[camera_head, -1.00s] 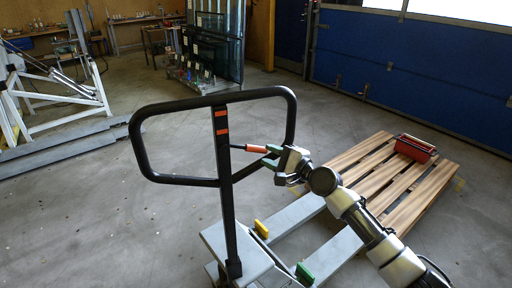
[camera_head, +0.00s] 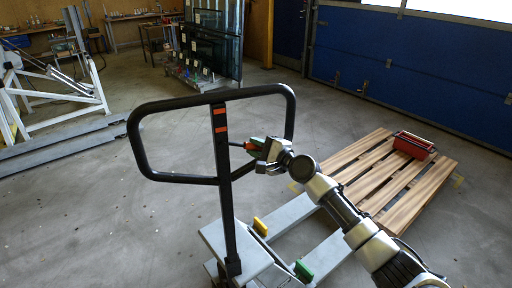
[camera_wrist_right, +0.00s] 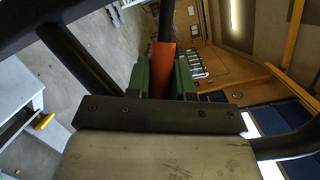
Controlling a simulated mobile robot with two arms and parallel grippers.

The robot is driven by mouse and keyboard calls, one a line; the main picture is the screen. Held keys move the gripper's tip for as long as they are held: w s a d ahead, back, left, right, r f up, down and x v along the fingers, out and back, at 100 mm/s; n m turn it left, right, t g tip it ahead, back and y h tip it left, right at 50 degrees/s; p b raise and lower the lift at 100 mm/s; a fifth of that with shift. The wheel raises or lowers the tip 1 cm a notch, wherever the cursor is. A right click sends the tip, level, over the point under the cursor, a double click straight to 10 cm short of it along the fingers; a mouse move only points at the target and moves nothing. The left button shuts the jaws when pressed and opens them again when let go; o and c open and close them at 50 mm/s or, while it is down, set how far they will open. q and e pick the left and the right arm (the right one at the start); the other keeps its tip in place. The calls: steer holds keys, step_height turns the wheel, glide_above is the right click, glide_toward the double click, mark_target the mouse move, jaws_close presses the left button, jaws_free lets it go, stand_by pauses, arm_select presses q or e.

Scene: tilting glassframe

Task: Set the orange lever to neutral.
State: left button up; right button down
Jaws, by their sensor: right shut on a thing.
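The orange lever shows in the right wrist view (camera_wrist_right: 163,68) between the green fingers of my right gripper (camera_wrist_right: 162,75). In the head view only a bit of orange and the lever's dark rod (camera_head: 236,144) show beside the black handle post. My right gripper (camera_head: 256,146) is shut on the orange lever, just right of the post and inside the black loop handle (camera_head: 215,98). The gripper hides most of the lever in the head view. My left gripper is not in view.
The pallet truck's grey forks (camera_head: 325,255) and base carry a yellow block (camera_head: 260,227) and a green block (camera_head: 304,271). A wooden pallet (camera_head: 410,190) holding a red toolbox (camera_head: 414,145) lies to the right. The loop handle surrounds my right gripper closely.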

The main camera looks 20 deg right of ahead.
steer(key=shift+d+r+n+g+h+p, duration=0.15)
steer(key=shift+r+n+p, duration=0.4)
steer(key=shift+p, duration=0.65)
steer(key=shift+d+r+n+g+h+p, duration=0.1)
steer(key=shift+r+n+g+h+p, duration=0.25)
steer(key=shift+r+p, duration=0.6)
steer(key=shift+d+r+n+g+h+p, duration=0.1)
steer(key=shift+r+n+p, duration=0.35)
steer(key=shift+p, duration=1)
steer(key=shift+n+p, duration=0.45)
steer(key=shift+p, duration=0.15)
steer(key=c, duration=1.3)
jaws_free()
steer(key=shift+o, duration=0.2)
steer(key=shift+d, duration=0.1)
steer(key=b+v, duration=0.2)
steer(key=v, duration=0.8)
steer(key=shift+s+r, duration=0.2)
steer(key=shift+s, duration=0.15)
